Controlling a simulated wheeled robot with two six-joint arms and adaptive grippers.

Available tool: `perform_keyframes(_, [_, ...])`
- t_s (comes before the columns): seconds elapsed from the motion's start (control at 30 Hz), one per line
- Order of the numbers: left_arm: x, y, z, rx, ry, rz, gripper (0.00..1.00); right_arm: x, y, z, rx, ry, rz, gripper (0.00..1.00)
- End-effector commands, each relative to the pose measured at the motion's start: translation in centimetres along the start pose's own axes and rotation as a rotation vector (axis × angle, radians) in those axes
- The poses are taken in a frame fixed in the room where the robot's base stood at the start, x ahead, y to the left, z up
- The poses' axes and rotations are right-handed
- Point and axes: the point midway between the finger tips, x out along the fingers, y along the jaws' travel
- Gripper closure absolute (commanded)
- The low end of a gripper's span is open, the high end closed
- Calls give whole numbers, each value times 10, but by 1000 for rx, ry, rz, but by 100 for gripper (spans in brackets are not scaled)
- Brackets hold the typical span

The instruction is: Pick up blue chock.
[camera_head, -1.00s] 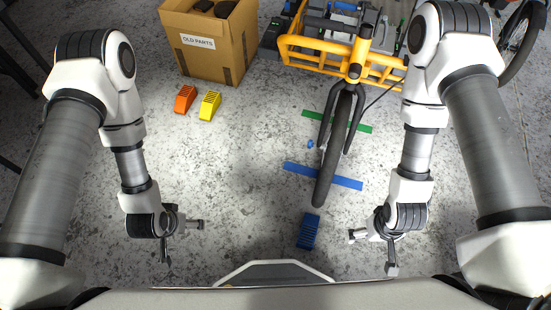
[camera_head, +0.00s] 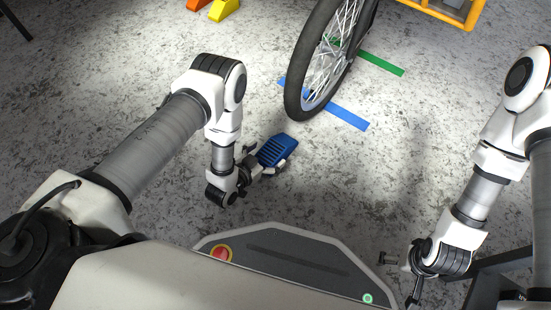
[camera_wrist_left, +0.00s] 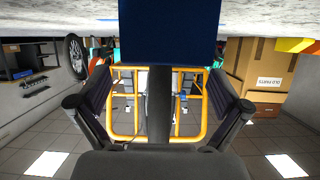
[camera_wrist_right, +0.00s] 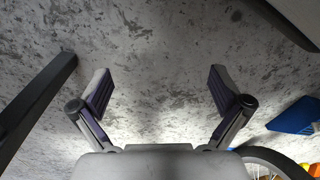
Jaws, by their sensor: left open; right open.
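The blue chock (camera_head: 278,148) lies on the grey speckled floor, short of the bike's front wheel. My left gripper (camera_head: 268,161) is at its near end, with its fingers spread about that end. In the left wrist view the chock (camera_wrist_left: 170,30) is a dark blue block at the top centre, ahead of the open fingers; I cannot tell whether they touch it. My right gripper (camera_head: 399,279) is open and empty low above the floor at the right. The chock (camera_wrist_right: 293,117) also shows at the right edge of the right wrist view.
The bike's front wheel (camera_head: 329,50) stands beyond the chock, beside a blue floor strip (camera_head: 345,117) and a green strip (camera_head: 381,63). A yellow chock (camera_head: 224,9) and an orange one (camera_head: 197,4) are at the top.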

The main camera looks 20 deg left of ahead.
Motion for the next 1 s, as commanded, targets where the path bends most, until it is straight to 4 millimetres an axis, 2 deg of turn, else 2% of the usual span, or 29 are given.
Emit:
perform_keyframes(0.23, [40,-3,12,1,3,1,0,47,0,-11,-16,33,4,0])
perform_keyframes(0.37, [53,-4,8,-1,-1,0,0,54,0,-15,-21,44,6,0])
perform_keyframes(0.57, [53,-4,5,-2,-3,0,0,51,0,-16,-22,46,6,0])
perform_keyframes(0.67, [53,-4,5,-2,-3,0,32,51,0,-16,-22,45,6,0])
perform_keyframes(0.8, [53,-4,5,-1,-3,0,81,51,0,-15,-22,45,6,0])
perform_keyframes(0.83, [53,-4,5,-1,-3,0,89,51,0,-15,-22,45,6,0])
perform_keyframes(1.0, [53,-4,4,-1,-1,0,89,51,0,-15,-22,44,5,0])
